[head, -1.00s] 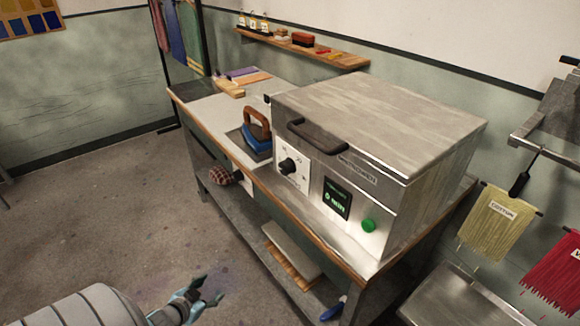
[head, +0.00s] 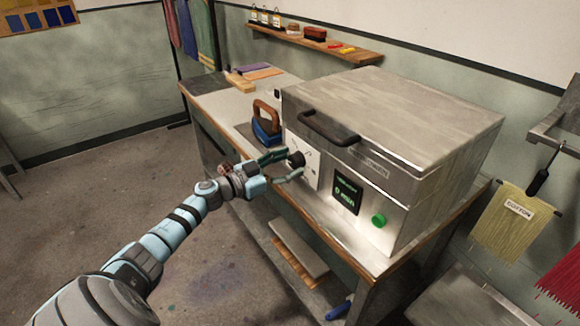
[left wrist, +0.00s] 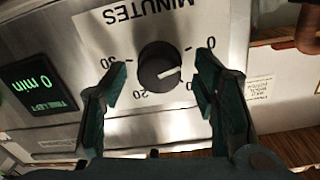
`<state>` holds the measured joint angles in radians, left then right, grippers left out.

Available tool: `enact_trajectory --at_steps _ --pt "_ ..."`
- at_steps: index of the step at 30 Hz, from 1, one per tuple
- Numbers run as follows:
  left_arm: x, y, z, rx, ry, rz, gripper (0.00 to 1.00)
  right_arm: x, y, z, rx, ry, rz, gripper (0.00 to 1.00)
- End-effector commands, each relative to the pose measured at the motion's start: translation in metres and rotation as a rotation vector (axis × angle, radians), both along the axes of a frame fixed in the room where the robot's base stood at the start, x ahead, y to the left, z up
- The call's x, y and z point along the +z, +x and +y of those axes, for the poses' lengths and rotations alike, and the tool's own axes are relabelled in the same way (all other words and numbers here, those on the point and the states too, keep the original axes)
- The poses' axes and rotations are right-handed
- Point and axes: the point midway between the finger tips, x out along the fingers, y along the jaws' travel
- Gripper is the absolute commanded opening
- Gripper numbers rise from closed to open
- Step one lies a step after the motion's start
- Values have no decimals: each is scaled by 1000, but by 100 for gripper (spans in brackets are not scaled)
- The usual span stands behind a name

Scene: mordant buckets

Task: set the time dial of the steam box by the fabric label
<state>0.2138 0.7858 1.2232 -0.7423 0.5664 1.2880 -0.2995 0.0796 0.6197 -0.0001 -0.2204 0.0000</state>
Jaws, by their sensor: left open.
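The steam box (head: 440,122) stands on the table. Its black time dial (left wrist: 158,67) sits on a white plate marked MINUTES, upside down in the left wrist view. The dial's white mark points right in that view, below the printed 0. The green display (left wrist: 38,84) reads 0 min. My left gripper (head: 284,167) is open at the dial, one finger on each side, with gaps visible in the left wrist view. A paper label (left wrist: 258,90) with small text I cannot read shows to the right there. My right gripper is out of view.
A blue iron (head: 267,128) stands left of the dial, close to my gripper. A green button (head: 378,220) is right of the display. Yellow yarn (head: 505,232) tagged COTTON and red yarn (head: 562,280) hang at the right. Floor at left is clear.

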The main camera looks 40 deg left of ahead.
Motion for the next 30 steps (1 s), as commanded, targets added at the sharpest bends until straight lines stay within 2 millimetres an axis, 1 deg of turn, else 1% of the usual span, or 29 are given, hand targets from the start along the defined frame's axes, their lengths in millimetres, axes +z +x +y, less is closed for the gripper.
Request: enact_trajectory --at_steps 1,4,10,11,18,20,30 --pt "1 5 -2 0 -3 -1 54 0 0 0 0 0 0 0" --pt "0 9 -4 -2 0 3 54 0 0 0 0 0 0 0" --pt "-1 9 -4 -2 1 4 54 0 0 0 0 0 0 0" --pt "-1 9 -4 -2 1 4 53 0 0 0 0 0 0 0" --pt "-1 9 -4 -2 1 4 14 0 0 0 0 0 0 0" --pt "-1 9 -4 -2 1 4 6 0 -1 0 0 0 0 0" --pt "-1 9 -4 -2 40 -7 6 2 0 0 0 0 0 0"
